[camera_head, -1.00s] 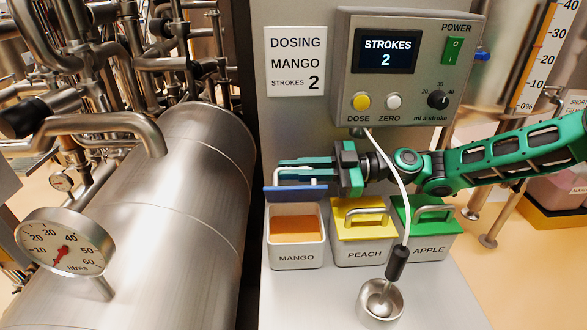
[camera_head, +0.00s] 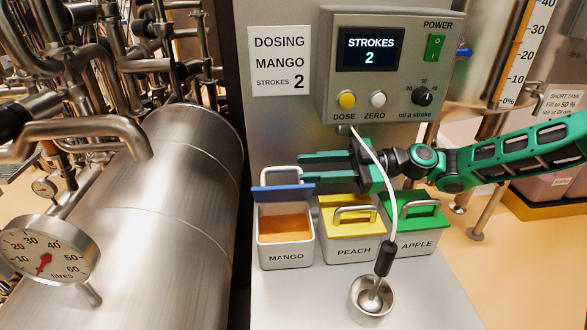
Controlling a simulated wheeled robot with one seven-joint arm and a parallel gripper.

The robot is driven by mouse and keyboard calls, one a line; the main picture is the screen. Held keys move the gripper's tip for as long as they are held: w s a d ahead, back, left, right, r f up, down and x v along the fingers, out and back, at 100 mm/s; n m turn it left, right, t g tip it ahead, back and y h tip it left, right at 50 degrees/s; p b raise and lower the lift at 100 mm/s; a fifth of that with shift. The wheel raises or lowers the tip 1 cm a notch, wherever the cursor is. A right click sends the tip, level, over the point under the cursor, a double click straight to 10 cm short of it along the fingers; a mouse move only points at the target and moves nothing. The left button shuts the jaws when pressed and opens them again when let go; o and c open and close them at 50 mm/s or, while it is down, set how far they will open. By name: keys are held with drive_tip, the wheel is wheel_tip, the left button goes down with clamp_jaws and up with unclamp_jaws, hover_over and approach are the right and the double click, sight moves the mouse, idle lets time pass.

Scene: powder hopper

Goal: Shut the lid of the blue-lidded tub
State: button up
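The blue-lidded tub, marked MANGO (camera_head: 286,257), stands at the left of a row of tubs, with orange powder showing inside. Its blue lid (camera_head: 275,194) stands up at the tub's back edge, seen nearly edge-on, so the tub is open. The lid's metal handle (camera_head: 264,176) shows above the lid's edge. My green gripper (camera_head: 301,167) reaches in from the right. Its two long fingers point left with a gap between them, and nothing shows held there. The fingertips overlap the right end of the handle in the picture; I cannot tell whether they touch it.
The yellow-lidded PEACH tub (camera_head: 352,248) and green-lidded APPLE tub (camera_head: 418,243) stand to the right, both shut. The dosing box (camera_head: 388,65) is above my gripper. A white tube and nozzle (camera_head: 384,262) hang in front, over a metal cup (camera_head: 371,313).

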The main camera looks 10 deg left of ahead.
drive_tip(key=shift+v, duration=1.9)
